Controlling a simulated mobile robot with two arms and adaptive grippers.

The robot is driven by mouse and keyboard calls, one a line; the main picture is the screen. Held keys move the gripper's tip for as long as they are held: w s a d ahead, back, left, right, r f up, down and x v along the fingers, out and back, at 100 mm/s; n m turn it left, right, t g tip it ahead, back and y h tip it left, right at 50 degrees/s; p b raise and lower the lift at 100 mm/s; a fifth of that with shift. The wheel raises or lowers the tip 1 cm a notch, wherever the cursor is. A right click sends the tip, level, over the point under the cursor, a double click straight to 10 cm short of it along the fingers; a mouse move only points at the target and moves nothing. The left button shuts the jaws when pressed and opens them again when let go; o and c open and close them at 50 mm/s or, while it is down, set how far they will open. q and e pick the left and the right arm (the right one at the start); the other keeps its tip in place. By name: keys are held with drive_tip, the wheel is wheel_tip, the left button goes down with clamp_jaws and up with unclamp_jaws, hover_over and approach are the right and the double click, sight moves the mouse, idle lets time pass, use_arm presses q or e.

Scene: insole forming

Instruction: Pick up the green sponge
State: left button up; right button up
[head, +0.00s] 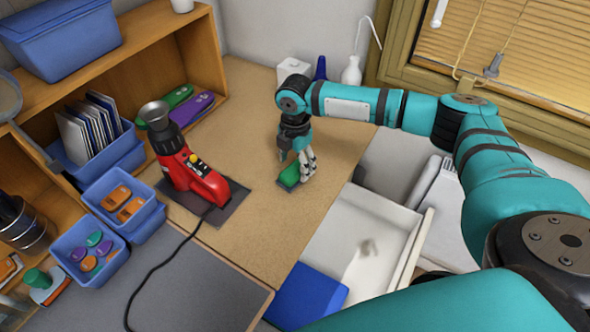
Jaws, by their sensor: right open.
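The green sponge (289,175) lies on a dark flat piece on the wooden tabletop, near the middle of the head view. My right gripper (304,170) points down right at the sponge, its fingers over and beside the sponge's right side. The gripper is open. Its fingers cover part of the sponge, and I cannot tell whether they touch it. My left gripper is not in view.
A red heat tool (190,172) stands on a dark mat left of the sponge, its black cable running forward. Blue bins (122,205) line the left side. A white open drawer (405,232) is at the right front. White bottles (352,72) stand at the back. Tabletop between tool and sponge is clear.

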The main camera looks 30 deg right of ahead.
drive_tip(key=shift+f, duration=1.35)
drive_tip(key=c, duration=1.1)
drive_tip(key=shift+r, duration=0.1)
drive_tip(key=shift+w+r, duration=0.1)
drive_tip(key=shift+r, duration=0.45)
drive_tip(key=shift+s+r+b, duration=0.2)
drive_tip(key=shift+r+b, duration=0.55)
drive_tip(key=shift+r, duration=0.35)
drive_tip(key=s+a+b, duration=0.1)
drive_tip(key=s, duration=0.4)
drive_tip(key=s+a+r+b, duration=0.1)
drive_tip(key=s, duration=0.4)
drive_tip(key=s+a+b, duration=0.1)
drive_tip(key=s, duration=0.4)
drive_tip(key=shift+s+a+r, duration=0.2)
drive_tip(key=shift+r, duration=0.1)
